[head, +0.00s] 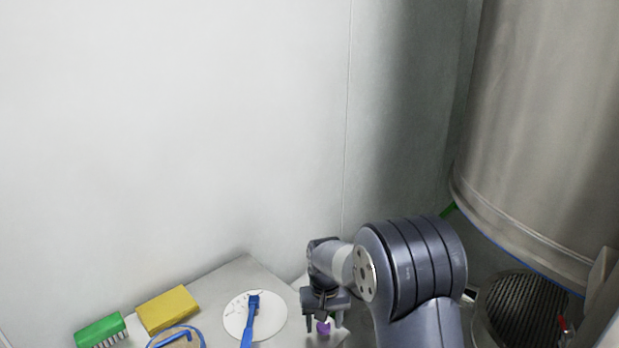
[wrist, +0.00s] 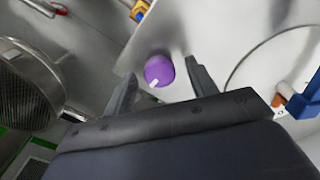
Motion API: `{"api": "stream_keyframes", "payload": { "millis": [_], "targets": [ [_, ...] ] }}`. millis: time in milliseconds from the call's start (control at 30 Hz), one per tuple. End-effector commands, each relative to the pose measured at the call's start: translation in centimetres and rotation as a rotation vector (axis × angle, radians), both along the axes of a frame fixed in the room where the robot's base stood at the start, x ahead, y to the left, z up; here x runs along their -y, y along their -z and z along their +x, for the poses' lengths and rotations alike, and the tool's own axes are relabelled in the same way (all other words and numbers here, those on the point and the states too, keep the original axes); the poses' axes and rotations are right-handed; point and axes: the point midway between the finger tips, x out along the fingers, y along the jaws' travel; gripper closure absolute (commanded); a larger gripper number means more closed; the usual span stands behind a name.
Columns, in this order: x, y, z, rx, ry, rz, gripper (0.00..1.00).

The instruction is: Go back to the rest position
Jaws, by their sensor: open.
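My gripper (head: 324,324) points down over the right part of the steel table (head: 245,268) in the head view. It is open, with its two fingers apart, in the wrist view (wrist: 158,85). A purple round object (wrist: 159,71) with a small white mark shows between and beyond the fingertips. It also shows by the fingers in the head view (head: 323,327). I cannot tell whether the fingers touch it. My arm rises at the right of the table and hides part of what is behind it.
On the table are a green brush (head: 100,328), a yellow block (head: 167,309), a blue looped item (head: 172,331) and a white disc (head: 271,318) with a blue tool (head: 249,322) across it. A large steel vessel (head: 555,130) stands at right above a dark mesh screen (head: 528,308). The wall is behind.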

Motion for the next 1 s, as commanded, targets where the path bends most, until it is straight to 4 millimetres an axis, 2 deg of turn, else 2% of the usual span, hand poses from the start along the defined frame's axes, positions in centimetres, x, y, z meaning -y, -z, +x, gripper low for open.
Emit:
{"api": "stream_keyframes", "payload": {
  "millis": [800, 1000],
  "targets": [
    [-0.02, 0.02, 0.01, 0.001, -0.673, 0.000, 0.46],
    [-0.03, -0.30, 0.04, 0.002, -0.795, -0.001, 0.46]
  ]
}}
